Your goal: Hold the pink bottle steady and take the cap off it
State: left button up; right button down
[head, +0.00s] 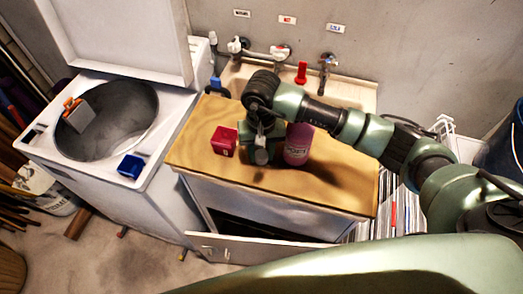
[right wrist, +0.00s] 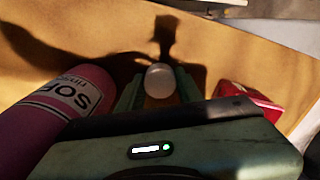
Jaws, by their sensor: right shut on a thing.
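The pink bottle (head: 298,146) stands upright on the wooden top, right beside my right gripper (head: 262,152). Its pink side with a pale label fills the left of the right wrist view (right wrist: 62,108). Its upper end is partly hidden by my arm in the head view and out of frame in the wrist view. My right gripper (right wrist: 158,88) is shut on a small whitish rounded piece, which looks like the cap (right wrist: 160,80). It is held beside the bottle, apart from it. My left gripper is not in view.
A red box (head: 223,141) sits left of the gripper on the wooden counter (head: 330,188). A sink with taps (head: 281,52) lies behind. An open-lidded washer (head: 60,150) stands at left, with a blue box (head: 131,166) on its edge. The counter's front right is clear.

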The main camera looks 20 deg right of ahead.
aim_at(261, 155)
jog(key=shift+f, duration=0.2)
jog(key=c, duration=0.9)
grip_release()
jog(key=shift+c, duration=0.2)
jog(key=shift+r, duration=0.1)
jog(key=shift+r, duration=0.15)
jog(key=shift+w+r, duration=0.1)
jog(key=shift+r, duration=0.1)
notch_tip(261, 155, up, 12)
jog(key=b, duration=0.4)
jog(key=shift+f, duration=0.2)
